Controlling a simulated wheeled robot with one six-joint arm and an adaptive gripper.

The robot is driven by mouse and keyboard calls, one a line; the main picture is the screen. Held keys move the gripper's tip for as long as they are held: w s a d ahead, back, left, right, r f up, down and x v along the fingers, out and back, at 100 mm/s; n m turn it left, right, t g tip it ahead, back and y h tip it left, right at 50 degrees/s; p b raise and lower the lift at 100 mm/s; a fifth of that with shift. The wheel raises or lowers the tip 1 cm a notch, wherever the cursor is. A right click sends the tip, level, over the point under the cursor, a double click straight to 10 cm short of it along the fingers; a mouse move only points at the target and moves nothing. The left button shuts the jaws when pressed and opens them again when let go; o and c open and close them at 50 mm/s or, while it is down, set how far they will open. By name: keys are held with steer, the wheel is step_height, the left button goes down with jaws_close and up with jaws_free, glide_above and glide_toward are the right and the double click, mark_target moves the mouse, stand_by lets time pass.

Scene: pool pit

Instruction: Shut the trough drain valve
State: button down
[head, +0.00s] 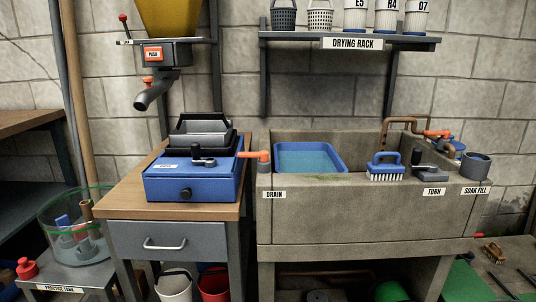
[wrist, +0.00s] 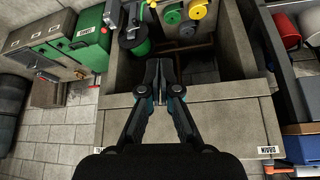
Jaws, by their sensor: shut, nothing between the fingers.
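The drain valve (head: 262,156) is an orange fitting at the left end of the concrete trough (head: 350,215), above the DRAIN label (head: 274,195). Its orange handle lies level and points left over the blue machine's edge. I cannot tell from this whether the valve is open or shut. The gripper is apart from the valve.
A blue basin (head: 310,158), a blue brush (head: 385,168) and the TURN fitting (head: 430,173) are on the trough. A blue machine (head: 195,180) on a wooden-topped bench (head: 130,190) stands close left of the valve. The drying rack (head: 350,40) hangs above.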

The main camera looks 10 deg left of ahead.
steer(key=shift+w, duration=0.1)
steer(key=w+r+n+t+h, duration=0.1)
steer(key=w+r+n+t, duration=0.5)
steer(key=w, duration=0.8)
steer(key=w+a+r+n+t+y+b, duration=0.1)
steer(key=w+a+r+n+t+y, duration=0.25)
steer(key=w+a+r+n, duration=0.45)
steer(key=a+r+n+g+y, duration=0.2)
steer(key=a+n+g+y, duration=0.4)
steer(key=a+n+y, duration=0.7)
steer(key=a+n+b, duration=0.1)
steer(key=a+n, duration=0.1)
steer(key=a, duration=0.3)
steer(key=shift+s+r+n, duration=0.2)
steer(key=shift+s+n, duration=0.2)
